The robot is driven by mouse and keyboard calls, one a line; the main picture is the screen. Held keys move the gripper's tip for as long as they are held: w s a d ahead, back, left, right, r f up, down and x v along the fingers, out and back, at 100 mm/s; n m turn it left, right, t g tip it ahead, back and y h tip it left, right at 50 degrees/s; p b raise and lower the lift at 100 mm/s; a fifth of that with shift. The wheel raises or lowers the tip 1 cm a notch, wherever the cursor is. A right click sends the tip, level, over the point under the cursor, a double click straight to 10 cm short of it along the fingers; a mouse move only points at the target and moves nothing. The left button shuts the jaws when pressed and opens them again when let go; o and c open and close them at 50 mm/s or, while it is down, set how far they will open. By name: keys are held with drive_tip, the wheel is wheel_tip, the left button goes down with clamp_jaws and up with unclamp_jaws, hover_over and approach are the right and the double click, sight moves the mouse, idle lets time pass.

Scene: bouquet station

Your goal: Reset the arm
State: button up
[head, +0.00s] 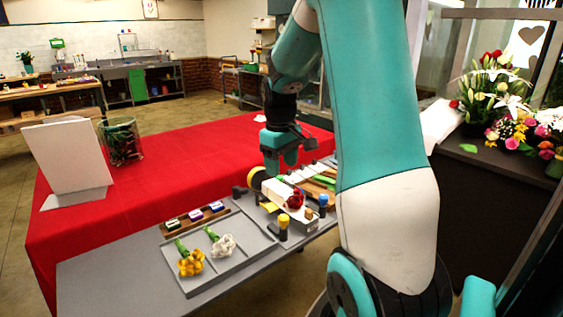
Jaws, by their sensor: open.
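My arm rises on the right side of the head view and bends down, with my gripper (287,158) hanging above the far part of the grey work table (130,273). The gripper is open, and I see nothing held in it. Below and to the right of it, a red flower (295,200) lies on a white block-like station (284,208). A grey tray (213,274) at the front holds a yellow flower (190,264) and a white flower (223,245), both with green stems. My upper arm hides the table's right side.
A red-covered table (130,207) stands behind, with a white board (65,157) and a glass vase (121,142). A small rack (196,215) sits behind the tray. Yellow-topped and blue-topped posts stand by the station. Bouquets (490,95) fill the right.

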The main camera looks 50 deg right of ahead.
drive_tip(key=shift+r, duration=0.35)
idle(0.3)
drive_tip(key=s+a+r+n+t+y, duration=0.1)
drive_tip(key=a+r+n, duration=0.1)
drive_tip(key=a, duration=1)
drive_tip(key=s+a+r+n+y, duration=0.1)
drive_tip(key=a+r+n, duration=0.15)
drive_tip(key=a, duration=1.05)
drive_tip(key=s+a+n+g+y, duration=0.1)
drive_tip(key=s+a+n+y, duration=0.1)
drive_tip(key=s+a, duration=1)
drive_tip(key=shift+s+a+n+y, duration=0.3)
drive_tip(key=shift+s+n, duration=0.35)
drive_tip(key=shift+s, duration=0.05)
